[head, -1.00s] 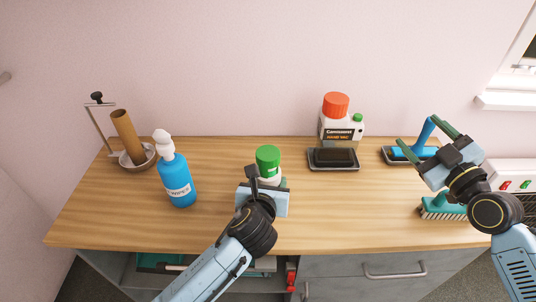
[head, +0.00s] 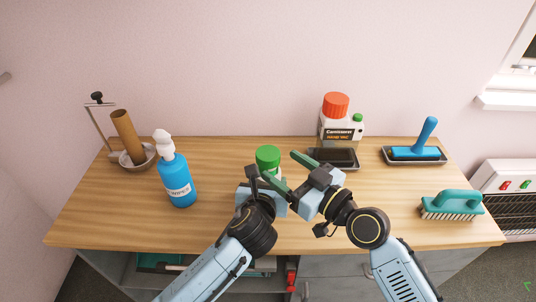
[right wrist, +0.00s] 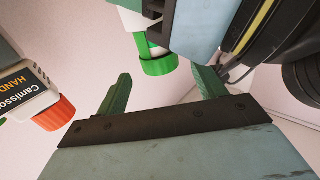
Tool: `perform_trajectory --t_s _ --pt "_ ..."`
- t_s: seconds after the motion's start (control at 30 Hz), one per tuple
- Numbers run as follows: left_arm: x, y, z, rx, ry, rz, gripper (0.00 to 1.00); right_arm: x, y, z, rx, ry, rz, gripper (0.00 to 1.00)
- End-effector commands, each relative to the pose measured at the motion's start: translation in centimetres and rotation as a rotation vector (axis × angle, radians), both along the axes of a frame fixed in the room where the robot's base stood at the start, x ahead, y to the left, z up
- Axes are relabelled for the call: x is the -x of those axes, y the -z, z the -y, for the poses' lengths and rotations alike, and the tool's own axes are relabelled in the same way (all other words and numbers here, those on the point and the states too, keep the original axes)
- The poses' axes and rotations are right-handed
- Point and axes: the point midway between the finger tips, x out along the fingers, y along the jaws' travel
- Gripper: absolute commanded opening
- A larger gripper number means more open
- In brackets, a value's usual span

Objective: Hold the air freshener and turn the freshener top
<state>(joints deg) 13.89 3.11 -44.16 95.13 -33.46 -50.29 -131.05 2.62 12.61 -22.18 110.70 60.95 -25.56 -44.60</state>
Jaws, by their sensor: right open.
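The air freshener has a green top (head: 267,156) and a white body, and stands near the middle of the counter. In the right wrist view its green top (right wrist: 160,66) shows ahead of and between my right fingers. My left gripper (head: 264,183) is at the freshener's lower body from the front; its fingers are mostly hidden, so its grip cannot be told. My right gripper (head: 289,174) is open, close beside the green top on its right, with one green finger nearer the front and one farther back. I see no clear contact between it and the top.
An orange-capped container (head: 340,125) and a dark tray (head: 345,165) are behind my right gripper. A blue roller (head: 415,152) and teal brush (head: 453,204) lie right.

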Motion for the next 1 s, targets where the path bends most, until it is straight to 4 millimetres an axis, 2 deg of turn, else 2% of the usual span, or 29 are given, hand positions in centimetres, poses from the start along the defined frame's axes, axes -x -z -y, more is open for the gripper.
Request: perform_trajectory --t_s 0.1,0.3,0.7,0.77,1.0 --pt "0.0 0.1 0.0 0.000 0.000 -0.002 0.27 -1.7 -0.1 -1.7 -0.004 0.001 0.000 0.70" --pt "0.0 0.1 0.0 0.000 0.000 -0.002 0.27 -3.6 0.0 -3.5 0.000 0.001 0.000 0.70" --pt "0.0 0.1 0.0 -0.001 -0.001 -0.002 0.27 -4.2 0.0 -4.1 0.001 0.001 0.001 0.70" --pt "0.0 0.1 0.0 -0.001 -0.001 -0.002 0.27 -4.2 0.0 -4.1 0.002 0.001 0.001 0.65" --pt "0.0 0.1 0.0 -0.001 -0.001 -0.002 0.27 -4.1 0.0 -4.1 0.002 0.001 0.001 0.33"
